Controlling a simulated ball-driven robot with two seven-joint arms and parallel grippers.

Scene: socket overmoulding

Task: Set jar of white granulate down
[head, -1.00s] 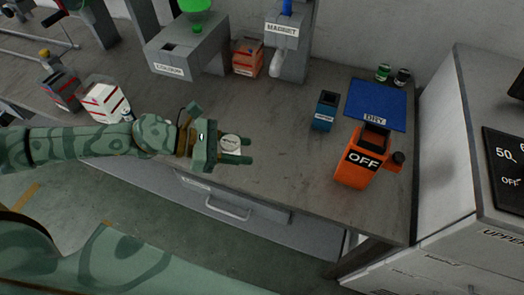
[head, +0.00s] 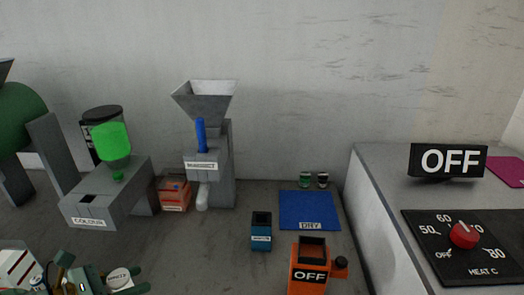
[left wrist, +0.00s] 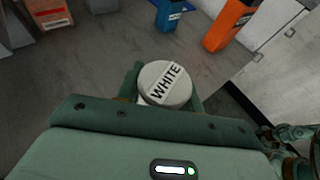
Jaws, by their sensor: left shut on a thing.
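The jar of white granulate shows by its pale round lid (head: 119,278) at the lower left of the head view. In the left wrist view the lid (left wrist: 165,83) reads WHITE, and the jar body is mostly hidden below it. My left gripper (head: 132,279) is shut on the jar, with a green finger on either side of it. The jar is upright over the grey bench (left wrist: 95,85); I cannot tell whether its base touches. Part of what looks like my right arm shows at the lower right of the left wrist view, its jaws unclear.
A white box (head: 16,268) stands left of the jar. Behind are the COLOUR machine (head: 92,205), an orange box (head: 174,194) and the hopper machine (head: 207,165). Right are a blue bin (head: 261,232), the blue DRY mat (head: 309,210) and an orange OFF unit (head: 309,266). Bench between is clear.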

